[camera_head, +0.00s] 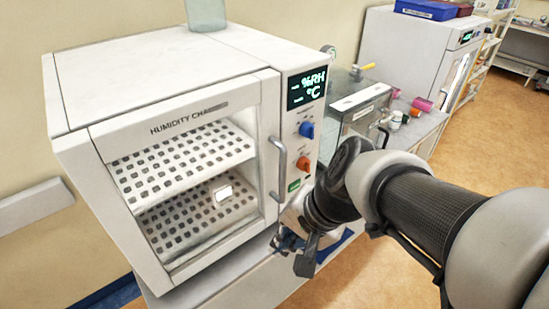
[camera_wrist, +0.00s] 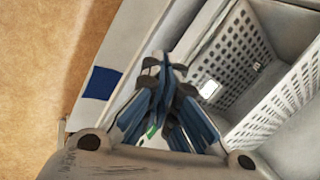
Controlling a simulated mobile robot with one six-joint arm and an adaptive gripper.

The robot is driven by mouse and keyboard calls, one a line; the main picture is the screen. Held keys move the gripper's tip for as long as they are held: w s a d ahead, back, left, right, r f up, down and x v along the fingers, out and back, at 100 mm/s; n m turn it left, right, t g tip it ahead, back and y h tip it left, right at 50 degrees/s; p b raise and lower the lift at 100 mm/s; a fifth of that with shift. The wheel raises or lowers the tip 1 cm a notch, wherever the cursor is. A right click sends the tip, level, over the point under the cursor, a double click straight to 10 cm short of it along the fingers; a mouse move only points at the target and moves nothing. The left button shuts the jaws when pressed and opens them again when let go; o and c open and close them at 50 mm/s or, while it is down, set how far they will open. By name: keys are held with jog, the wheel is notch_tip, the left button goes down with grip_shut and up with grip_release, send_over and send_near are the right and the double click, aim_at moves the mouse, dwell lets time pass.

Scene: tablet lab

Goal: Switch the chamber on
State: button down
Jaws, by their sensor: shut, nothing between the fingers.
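The white humidity chamber (camera_head: 175,65) stands on a bench at the left of the head view. Its window shows two perforated shelves with a small white item on the lower one. The panel on its right has a lit display (camera_head: 306,88) with %RH and °C, a blue knob (camera_head: 306,130), an orange knob (camera_head: 304,163) and a small green part (camera_head: 293,185) low down. My gripper (camera_head: 283,241) is by the chamber's lower right front, below the green part. In the wrist view my gripper (camera_wrist: 165,66) is shut and empty, with a bit of green (camera_wrist: 152,132) behind its fingers.
A vertical door handle (camera_head: 278,168) stands out left of the panel, close above my gripper. A glass container (camera_head: 206,14) stands on the chamber. To the right are a metal box (camera_head: 361,108) and pink items on the bench. Open floor lies at the right.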

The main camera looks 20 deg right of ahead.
jog(key=w+d+f+m+t+p, duration=0.1)
jog(key=w+d+f+m, duration=0.3)
jog(key=d+m, duration=0.5)
jog(key=w+d+f+m+t, duration=0.2)
jog(key=w+d+f+m, duration=0.3)
jog(key=d+m, duration=0.5)
jog(key=f+m, duration=0.1)
jog(key=m, duration=0.2)
jog(key=shift+w+f+p, duration=0.25)
jog(key=shift+f+p, duration=0.05)
jog(key=shift+p, duration=0.1)
jog(key=b+x, duration=0.1)
jog(key=x, duration=0.3)
jog(key=w+r+b+x, duration=0.1)
jog(key=b+x, duration=0.1)
jog(key=x, duration=0.2)
jog(key=b+x, duration=0.1)
jog(key=x, duration=0.3)
jog(key=shift+w+a+b, duration=0.15)
jog(key=shift+w+b, duration=0.25)
jog(key=shift+w+a, duration=0.15)
jog(key=shift+w, duration=0.35)
